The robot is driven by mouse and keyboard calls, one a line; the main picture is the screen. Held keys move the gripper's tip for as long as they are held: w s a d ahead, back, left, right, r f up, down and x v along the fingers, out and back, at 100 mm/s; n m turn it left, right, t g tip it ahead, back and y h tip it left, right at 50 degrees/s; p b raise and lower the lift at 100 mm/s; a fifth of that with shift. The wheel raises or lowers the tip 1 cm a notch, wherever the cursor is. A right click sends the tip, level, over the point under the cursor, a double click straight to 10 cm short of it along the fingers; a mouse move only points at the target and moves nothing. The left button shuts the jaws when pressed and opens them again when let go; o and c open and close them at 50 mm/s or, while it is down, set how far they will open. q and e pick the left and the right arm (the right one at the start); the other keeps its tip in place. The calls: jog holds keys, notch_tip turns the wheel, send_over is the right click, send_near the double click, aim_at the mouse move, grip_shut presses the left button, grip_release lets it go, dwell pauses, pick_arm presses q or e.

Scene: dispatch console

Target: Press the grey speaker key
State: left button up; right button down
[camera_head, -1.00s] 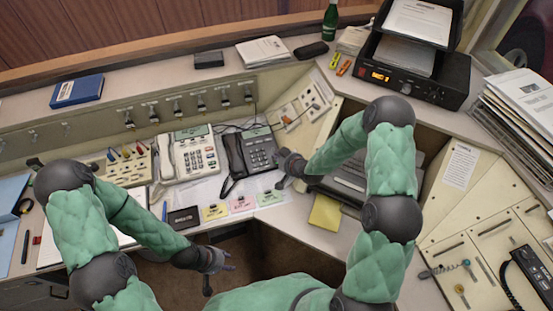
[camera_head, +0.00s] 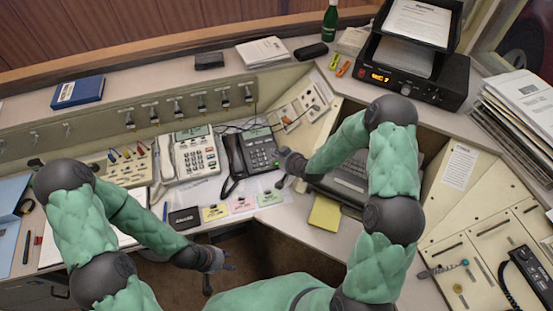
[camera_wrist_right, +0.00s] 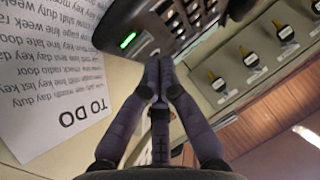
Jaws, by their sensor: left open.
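A dark desk phone (camera_head: 258,150) with a handset on its left side, a screen and rows of keys stands on the console. It also shows at the top of the right wrist view (camera_wrist_right: 165,18), with a lit green light (camera_wrist_right: 127,40) near its edge. My right gripper (camera_head: 281,158) is at the phone's right edge. My left gripper (camera_head: 228,267) is open and empty at the desk's front edge.
A light phone (camera_head: 195,155) stands left of the dark one. Coloured notes (camera_head: 240,205) lie in front. A printed TO DO sheet (camera_wrist_right: 45,85) lies near the right gripper.

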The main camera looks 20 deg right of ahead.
jog(key=shift+s+r+p, duration=0.2)
jog(key=shift+r+p, duration=0.55)
jog(key=shift+r, duration=0.5)
jog(key=shift+s+r+p, duration=0.2)
jog(key=shift+r+p, duration=0.5)
jog(key=shift+r, duration=0.55)
pick_arm(q)
notch_tip(320, 180, up, 3)
jog(key=shift+f, duration=0.1)
jog(key=shift+s, duration=0.1)
pick_arm(e)
jog(key=shift+f, duration=0.1)
